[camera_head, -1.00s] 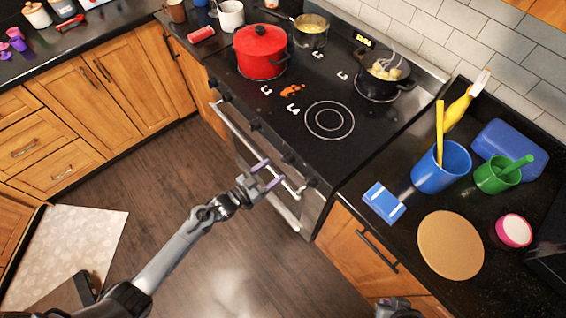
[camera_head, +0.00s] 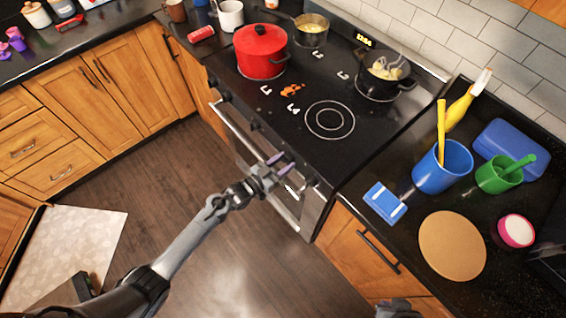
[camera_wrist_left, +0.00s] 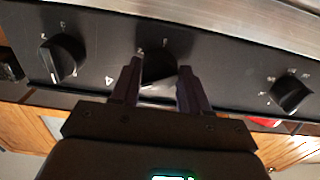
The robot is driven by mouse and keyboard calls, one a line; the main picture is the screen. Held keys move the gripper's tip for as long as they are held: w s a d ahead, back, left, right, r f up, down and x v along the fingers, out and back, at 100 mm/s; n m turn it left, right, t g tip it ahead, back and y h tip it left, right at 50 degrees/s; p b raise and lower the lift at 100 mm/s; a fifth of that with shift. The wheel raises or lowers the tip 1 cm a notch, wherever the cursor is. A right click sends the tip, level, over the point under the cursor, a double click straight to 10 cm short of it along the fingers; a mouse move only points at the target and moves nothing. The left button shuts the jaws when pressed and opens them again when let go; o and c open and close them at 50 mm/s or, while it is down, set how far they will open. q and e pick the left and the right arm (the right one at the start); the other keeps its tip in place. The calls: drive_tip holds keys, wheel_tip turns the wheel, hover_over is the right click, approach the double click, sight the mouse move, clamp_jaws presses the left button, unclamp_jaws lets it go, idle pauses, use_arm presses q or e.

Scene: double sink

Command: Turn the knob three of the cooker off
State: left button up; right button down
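The cooker (camera_head: 262,185) has a row of dark knobs along its front panel. My left gripper (camera_head: 281,164) is at this panel, near the right part of the row. In the left wrist view a black knob (camera_wrist_left: 158,65) shows between the two fingertips of the left gripper (camera_wrist_left: 160,68), partly hidden by them. The fingers are apart, one on each side of it; contact cannot be told. Another knob (camera_wrist_left: 58,58) is at left and another (camera_wrist_left: 292,93) at right. My right gripper is not clearly visible; only a dark part of my body shows at the bottom.
On the cooktop stand a red pot (camera_head: 260,52), a small pan (camera_head: 311,30) and a steaming black pot (camera_head: 383,78). A long handle (camera_head: 239,142) crosses the oven front below the knobs. The right counter holds a blue cup (camera_head: 442,166) and a round board (camera_head: 452,246).

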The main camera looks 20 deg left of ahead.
use_arm(q)
drive_tip(key=c, duration=0.5)
drive_tip(key=shift+n, duration=0.4)
drive_tip(key=shift+d+n+p, duration=0.1)
drive_tip(key=shift+n+p, duration=1.65)
drive_tip(key=shift+n, duration=3.75)
drive_tip(key=o, duration=1)
